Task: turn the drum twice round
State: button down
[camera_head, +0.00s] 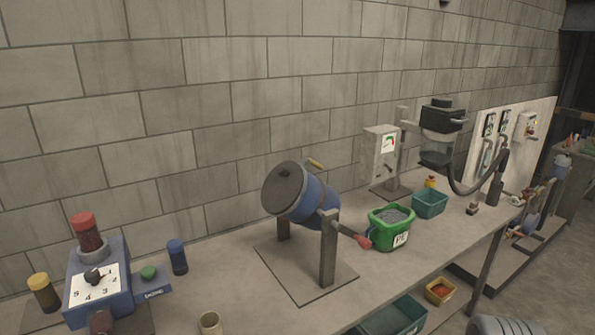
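A blue drum (319,199) with a dark grey lid (284,188) hangs tilted in a grey stand (328,250) on the bench, its lid end to the upper left. A small tan handle (315,164) shows at its upper side. A crank with a red grip (363,242) sticks out to the lower right of the stand, close to the green tub. My gripper is not in view, and nothing is seen touching the drum or crank.
A green tub of grey grains (391,229) stands right of the drum, with a teal bin (429,203) behind it. A blue dial box (97,285) stands at left, with a blue-capped jar (177,257) nearby. A tan cup (210,323) is at the front. A block wall closes the back.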

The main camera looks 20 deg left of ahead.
aim_at(316, 197)
jog(key=i, duration=0.65)
jog(key=u, duration=0.7)
